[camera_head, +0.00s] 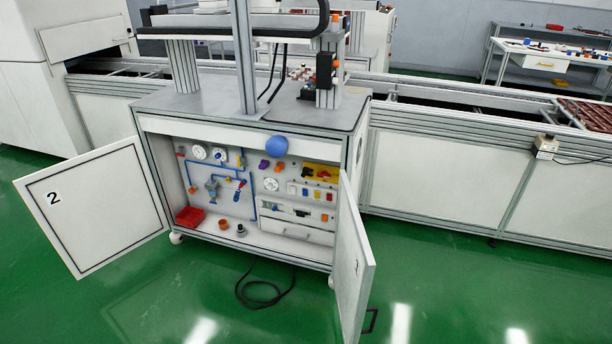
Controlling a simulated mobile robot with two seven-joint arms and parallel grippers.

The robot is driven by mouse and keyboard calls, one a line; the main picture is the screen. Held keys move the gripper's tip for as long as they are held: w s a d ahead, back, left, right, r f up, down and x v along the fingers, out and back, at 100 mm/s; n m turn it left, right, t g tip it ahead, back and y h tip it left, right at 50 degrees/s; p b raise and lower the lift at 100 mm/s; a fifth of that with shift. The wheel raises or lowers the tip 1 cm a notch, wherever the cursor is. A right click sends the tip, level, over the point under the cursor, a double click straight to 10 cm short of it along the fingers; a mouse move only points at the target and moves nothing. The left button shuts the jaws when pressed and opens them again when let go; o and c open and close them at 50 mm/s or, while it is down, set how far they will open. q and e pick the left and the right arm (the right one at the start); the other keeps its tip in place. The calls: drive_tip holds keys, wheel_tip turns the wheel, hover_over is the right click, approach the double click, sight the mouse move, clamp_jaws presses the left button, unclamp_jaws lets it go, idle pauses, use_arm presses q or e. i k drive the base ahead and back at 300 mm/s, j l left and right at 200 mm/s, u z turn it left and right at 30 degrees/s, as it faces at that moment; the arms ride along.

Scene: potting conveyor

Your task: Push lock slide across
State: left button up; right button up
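An open cabinet (255,130) stands in the middle of the head view with both doors swung outward. The left door (95,208) carries a "2", and the right door (350,270) is seen nearly edge-on. Inside is a panel with gauges, blue pipes (236,170), a blue-handled valve (240,190), a yellow-and-red unit (320,173) and small coloured switches (305,191). A lock slide is too small to tell apart at this distance. A blue ball (276,146) shows at the cabinet's upper opening. Neither of my grippers is in view.
A red bin (190,216), an orange pot (223,224) and a dark fitting (241,230) sit on the cabinet floor. A black cable (262,293) lies coiled on the green floor in front. A conveyor (450,180) runs behind and right. The front floor is otherwise mostly clear.

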sight(305, 171)
drive_tip(key=z, duration=1.2)
drive_tip(key=i+j+z, duration=0.15)
drive_tip(key=j, duration=0.15)
drive_tip(key=i+j+z, duration=0.1)
drive_tip(key=j, duration=0.25)
drive_tip(key=i+j, duration=0.1)
drive_tip(key=j, duration=0.2)
drive_tip(key=i+j, duration=0.15)
drive_tip(key=j, duration=0.2)
drive_tip(key=i+j, duration=0.1)
drive_tip(key=j, duration=0.2)
drive_tip(key=i+j, duration=0.15)
drive_tip(key=j, duration=0.15)
